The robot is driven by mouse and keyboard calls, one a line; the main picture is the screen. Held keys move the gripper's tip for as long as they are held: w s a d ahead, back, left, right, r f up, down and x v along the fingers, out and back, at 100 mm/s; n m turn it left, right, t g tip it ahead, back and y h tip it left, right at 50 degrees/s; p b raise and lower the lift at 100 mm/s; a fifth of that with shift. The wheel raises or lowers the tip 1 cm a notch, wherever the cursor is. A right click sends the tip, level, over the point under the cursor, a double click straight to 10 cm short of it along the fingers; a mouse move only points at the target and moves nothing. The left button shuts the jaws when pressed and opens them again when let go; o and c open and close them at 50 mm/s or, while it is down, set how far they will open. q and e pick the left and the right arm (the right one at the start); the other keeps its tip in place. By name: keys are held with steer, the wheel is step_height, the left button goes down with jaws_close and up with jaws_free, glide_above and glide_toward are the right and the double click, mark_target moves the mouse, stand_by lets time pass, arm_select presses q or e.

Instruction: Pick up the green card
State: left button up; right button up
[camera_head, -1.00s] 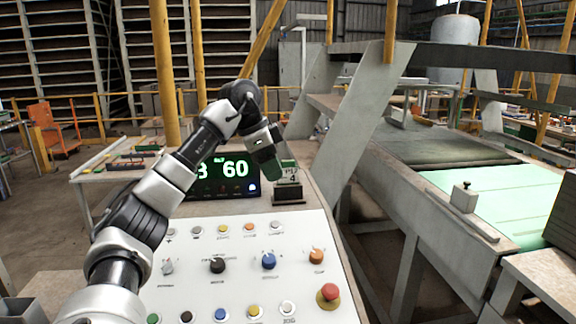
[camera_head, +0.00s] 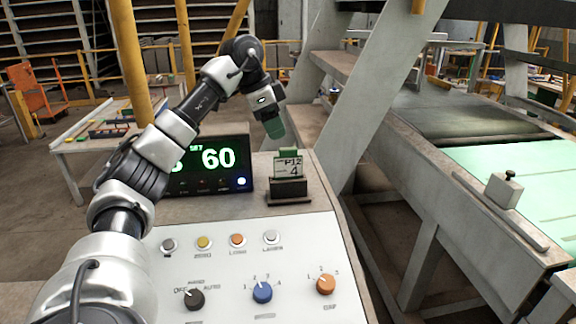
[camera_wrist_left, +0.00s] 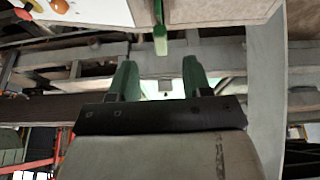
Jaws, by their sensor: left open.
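The green card (camera_head: 289,152) stands upright in a small black holder (camera_head: 288,190) on the console, to the right of the lit display. Its top edge shows green above a white label reading "P12 4". My left gripper (camera_head: 274,129), with green fingers, hangs above and slightly left of the card in the head view, apart from it. In the left wrist view my left gripper (camera_wrist_left: 160,62) is open and empty, its fingers spread. There the card (camera_wrist_left: 160,40) shows as a narrow green strip, roughly in line with the gap between the fingers. My right gripper is not in view.
The display (camera_head: 212,166) reading 60 stands just left of the card holder. A white button panel (camera_head: 235,275) with knobs lies in front. A sloping grey beam (camera_head: 375,95) rises to the right, beside a conveyor (camera_head: 480,130).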

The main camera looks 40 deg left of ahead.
mark_target(287, 148)
arm_select(q)
steer(key=x, duration=0.3)
steer(key=shift+d+f, duration=0.2)
steer(key=shift+w+f+p, duration=0.3)
steer(key=shift+f+p, duration=0.25)
steer(key=shift+p, duration=0.1)
steer(key=p+x, duration=0.1)
steer(key=x, duration=0.2)
steer(key=shift+w+d+f+p, duration=0.15)
steer(key=shift+w+f+p, duration=0.1)
steer(key=shift+p, duration=0.1)
steer(key=shift+d+f, duration=0.1)
steer(key=shift+f, duration=0.3)
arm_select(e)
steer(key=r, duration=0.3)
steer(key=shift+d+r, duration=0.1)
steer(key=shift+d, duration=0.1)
arm_select(q)
steer(key=shift+c, duration=0.3)
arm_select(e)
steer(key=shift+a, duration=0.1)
arm_select(q)
steer(key=shift+c, duration=1.1)
jaws_close()
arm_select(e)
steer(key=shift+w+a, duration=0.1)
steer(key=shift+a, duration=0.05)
